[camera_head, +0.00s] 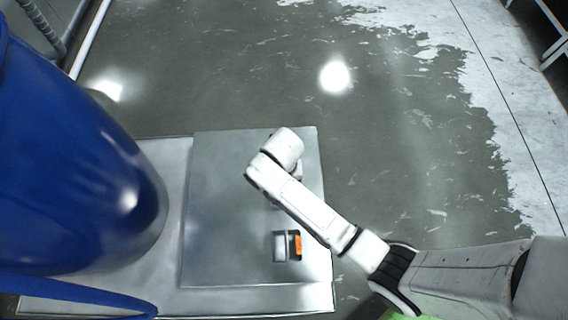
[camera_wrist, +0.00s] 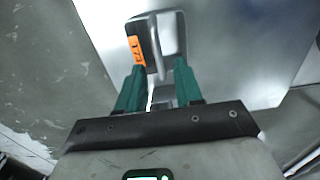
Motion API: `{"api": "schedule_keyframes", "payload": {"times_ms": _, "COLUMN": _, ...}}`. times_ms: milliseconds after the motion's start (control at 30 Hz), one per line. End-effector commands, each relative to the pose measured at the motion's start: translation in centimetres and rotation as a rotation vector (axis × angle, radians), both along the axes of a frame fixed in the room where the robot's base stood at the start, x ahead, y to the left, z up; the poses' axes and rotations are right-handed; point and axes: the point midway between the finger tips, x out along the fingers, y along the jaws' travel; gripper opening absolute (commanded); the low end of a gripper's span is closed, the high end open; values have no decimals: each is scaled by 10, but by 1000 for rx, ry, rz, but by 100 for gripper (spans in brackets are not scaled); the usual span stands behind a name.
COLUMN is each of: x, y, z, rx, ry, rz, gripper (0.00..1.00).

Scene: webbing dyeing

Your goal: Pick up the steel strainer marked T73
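The steel strainer (camera_head: 280,246) lies on a square steel plate (camera_head: 225,220), near its front right part, with an orange label on its right side. In the wrist view the strainer (camera_wrist: 168,35) is a rounded grey piece with a pale opening. Its orange label (camera_wrist: 136,50) reads T73. My gripper (camera_wrist: 160,66) has two green fingers set apart, pointing at the strainer's near end. The fingertips look close to it, but I cannot tell whether they touch. In the head view my arm hides the fingers.
A large blue rounded body (camera_head: 75,170) stands at the left, beside the plate. The plate rests on a wider pale metal platform (camera_head: 165,270). Open grey floor (camera_head: 400,130) with worn patches lies beyond and to the right. A pipe and white rail run at the top left.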

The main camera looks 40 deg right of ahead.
Motion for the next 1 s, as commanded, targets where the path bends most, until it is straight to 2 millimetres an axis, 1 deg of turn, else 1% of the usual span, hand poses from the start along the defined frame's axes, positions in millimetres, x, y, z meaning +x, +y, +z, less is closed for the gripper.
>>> {"api": "schedule_keyframes", "payload": {"times_ms": 33, "x": 0, "y": 0, "z": -10, "rx": 0, "ry": 1, "rz": 1, "gripper": 35}}
{"api": "schedule_keyframes", "payload": {"times_ms": 267, "x": 0, "y": -1, "z": -22, "rx": 0, "ry": -1, "rz": 1, "gripper": 35}}
{"api": "schedule_keyframes", "payload": {"times_ms": 600, "x": 1, "y": -3, "z": -63, "rx": 0, "ry": 0, "rz": 1, "gripper": 35}}
{"api": "schedule_keyframes", "payload": {"times_ms": 700, "x": 1, "y": -3, "z": -66, "rx": -1, "ry": -1, "rz": 1, "gripper": 35}}
{"api": "schedule_keyframes", "payload": {"times_ms": 867, "x": 1, "y": -3, "z": -64, "rx": -1, "ry": -1, "rz": 1, "gripper": 35}}
{"api": "schedule_keyframes", "payload": {"times_ms": 900, "x": 1, "y": -3, "z": -64, "rx": -1, "ry": -1, "rz": 1, "gripper": 34}}
{"api": "schedule_keyframes", "payload": {"times_ms": 1000, "x": 1, "y": -3, "z": -64, "rx": -1, "ry": -1, "rz": 1, "gripper": 25}}
